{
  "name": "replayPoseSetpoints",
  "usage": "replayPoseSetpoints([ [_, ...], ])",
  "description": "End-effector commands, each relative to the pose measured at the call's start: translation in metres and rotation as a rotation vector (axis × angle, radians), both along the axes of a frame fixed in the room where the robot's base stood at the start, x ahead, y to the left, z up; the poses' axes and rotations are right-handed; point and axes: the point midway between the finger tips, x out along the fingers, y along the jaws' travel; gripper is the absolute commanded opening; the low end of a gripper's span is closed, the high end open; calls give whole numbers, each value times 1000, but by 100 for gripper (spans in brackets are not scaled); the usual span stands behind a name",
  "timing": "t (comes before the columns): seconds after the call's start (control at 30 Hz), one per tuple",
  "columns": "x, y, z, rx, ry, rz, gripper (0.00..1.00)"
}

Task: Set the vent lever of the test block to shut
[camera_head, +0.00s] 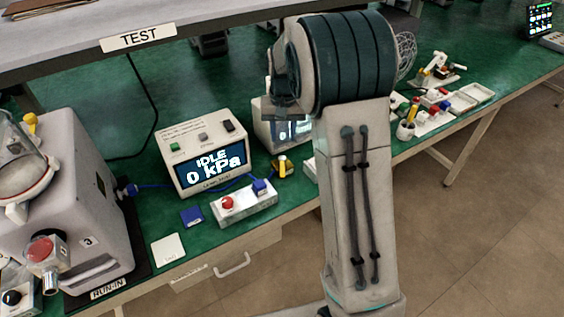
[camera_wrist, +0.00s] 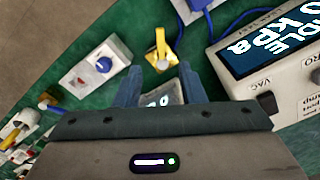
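A small yellow lever-like fitting (camera_head: 283,167) stands on the green bench, right of the gauge box in the head view. It also shows in the wrist view (camera_wrist: 160,48), upright and just beyond my fingertips. No label on it is readable, and I cannot tell its lever setting. A pale block (camera_head: 243,205) with a red knob and a blue part lies in front of the gauge box. My gripper (camera_wrist: 160,78) is open and empty, apart from the fitting. In the head view my arm hides the gripper.
The gauge box (camera_head: 210,165) reads "IDLE 0 kPa"; a second display box (camera_head: 267,130) is partly hidden. In the wrist view, a white box with a blue knob (camera_wrist: 103,64) sits left of the fitting. A blue cable crosses the bench. A shelf marked TEST (camera_head: 139,37) overhangs.

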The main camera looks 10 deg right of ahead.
Motion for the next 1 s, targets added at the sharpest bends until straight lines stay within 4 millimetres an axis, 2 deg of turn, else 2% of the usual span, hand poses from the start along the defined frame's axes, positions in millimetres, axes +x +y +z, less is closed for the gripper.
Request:
replayPoseSetpoints([
  [0.1, 7, 0, -6, -3, 8, -4, 36],
  [0.27, 8, 0, -22, -5, 11, -5, 36],
  [0.7, 7, 0, -110, -5, 12, -5, 36],
  [0.9, 7, 0, -135, -4, 9, -6, 36],
  [1.0, 8, 0, -141, -4, 6, -5, 36],
])
